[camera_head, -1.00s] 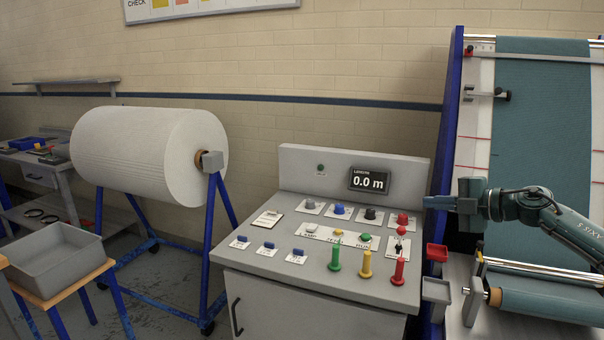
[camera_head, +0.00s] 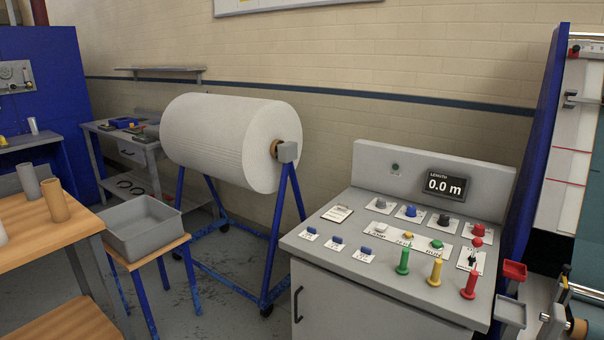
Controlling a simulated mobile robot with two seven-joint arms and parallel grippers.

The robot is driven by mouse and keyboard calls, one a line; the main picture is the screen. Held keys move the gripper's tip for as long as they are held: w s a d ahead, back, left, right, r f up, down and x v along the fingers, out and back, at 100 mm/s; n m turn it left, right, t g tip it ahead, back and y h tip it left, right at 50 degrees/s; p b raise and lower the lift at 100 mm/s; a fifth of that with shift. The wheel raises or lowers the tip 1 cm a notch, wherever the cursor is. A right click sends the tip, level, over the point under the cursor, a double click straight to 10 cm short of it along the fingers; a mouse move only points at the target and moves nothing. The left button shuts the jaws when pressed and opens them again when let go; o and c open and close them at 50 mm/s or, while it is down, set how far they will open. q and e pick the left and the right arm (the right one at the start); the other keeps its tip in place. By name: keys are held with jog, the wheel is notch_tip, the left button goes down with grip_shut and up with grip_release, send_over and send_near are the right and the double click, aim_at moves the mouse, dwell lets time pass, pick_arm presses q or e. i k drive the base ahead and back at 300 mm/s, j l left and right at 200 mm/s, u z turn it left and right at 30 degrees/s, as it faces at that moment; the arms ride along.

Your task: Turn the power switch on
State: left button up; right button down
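The grey control console (camera_head: 345,275) stands right of centre with a sloped panel of labelled controls. A small black toggle-like switch (camera_head: 473,260) sits at the panel's right side, below a red button (camera_head: 477,242). Three blue rocker switches (camera_head: 337,241) lie along the left front. Their labels are too small to read, so I cannot tell which control is the power switch. The length display (camera_head: 444,185) is lit and reads 0.0 m. A small dark green lamp (camera_head: 395,168) sits left of it. Neither of my grippers is in view.
Green, yellow and red posts (camera_head: 436,272) stand up from the panel's front right. Small red (camera_head: 514,271) and grey trays (camera_head: 510,312) are right of the console. A white fabric roll (camera_head: 220,140) on a blue stand and a grey bin (camera_head: 140,228) are left. Floor shows between them.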

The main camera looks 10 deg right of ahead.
aim_at(478, 229)
jog(key=z, duration=1.3)
jog(key=i+j+z, duration=0.15)
jog(key=i+j, duration=0.3)
jog(key=i+j+z, duration=0.1)
jog(key=i+j, duration=0.25)
jog(key=j, duration=0.25)
